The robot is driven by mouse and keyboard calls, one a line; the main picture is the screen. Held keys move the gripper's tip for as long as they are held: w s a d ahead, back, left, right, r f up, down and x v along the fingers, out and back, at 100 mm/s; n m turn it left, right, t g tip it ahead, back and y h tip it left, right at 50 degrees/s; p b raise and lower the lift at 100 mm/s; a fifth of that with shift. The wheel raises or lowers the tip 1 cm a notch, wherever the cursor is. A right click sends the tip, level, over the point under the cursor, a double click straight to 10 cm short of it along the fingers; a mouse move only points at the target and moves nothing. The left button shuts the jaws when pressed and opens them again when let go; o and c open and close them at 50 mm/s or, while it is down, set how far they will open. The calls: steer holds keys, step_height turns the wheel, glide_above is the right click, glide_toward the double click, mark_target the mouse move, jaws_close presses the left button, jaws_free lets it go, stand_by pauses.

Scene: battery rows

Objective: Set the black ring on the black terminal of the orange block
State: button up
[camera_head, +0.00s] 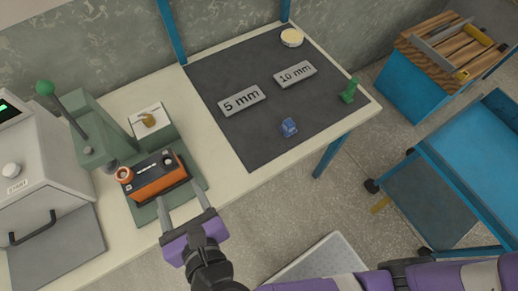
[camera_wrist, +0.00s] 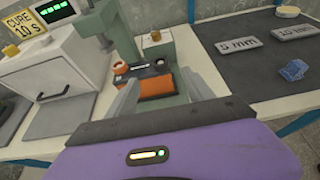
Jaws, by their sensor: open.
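The orange block (camera_head: 158,184) has a black top and sits on a green base plate on the bench; it also shows in the wrist view (camera_wrist: 155,88). An orange ring-like piece (camera_head: 124,175) is at its left end. A dark round piece (camera_head: 168,161) is at its right end; I cannot tell whether it is the bare black terminal or the black ring on it. No separate black ring is clear in either view. My gripper (camera_head: 175,190) is open and empty, its two fingers reaching toward the block's near side; contact cannot be told.
A green lever press (camera_head: 92,135) stands left of the block, with a grey cure oven (camera_head: 32,165) beyond. A small box with a brass knob (camera_head: 150,122) is behind. The dark mat (camera_head: 225,75) holds labelled plates, a blue piece (camera_head: 289,127) and a green piece (camera_head: 349,91).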

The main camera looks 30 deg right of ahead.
steer(key=s+d+f+m+g+y, duration=0.1)
steer(key=s+d+f+m+y, duration=0.1)
steer(key=s+d+f+m, duration=0.35)
steer(key=s+d+f+m+g+y, duration=0.1)
steer(key=s+d+f+m, duration=0.15)
steer(key=d+m, duration=0.65)
steer(key=s+d+r+m+t+h, duration=0.1)
steer(key=s+d+r+m, duration=0.3)
steer(key=m, duration=0.6)
steer(key=s+d+r+m+t+h, duration=0.1)
steer(key=s+d+r+m, duration=0.4)
steer(key=m, duration=0.6)
step_height(320, 180, up, 3)
steer(key=s+t, duration=0.1)
steer(key=s, duration=0.1)
steer(key=shift+s+t, duration=0.3)
steer(key=shift+s, duration=0.1)
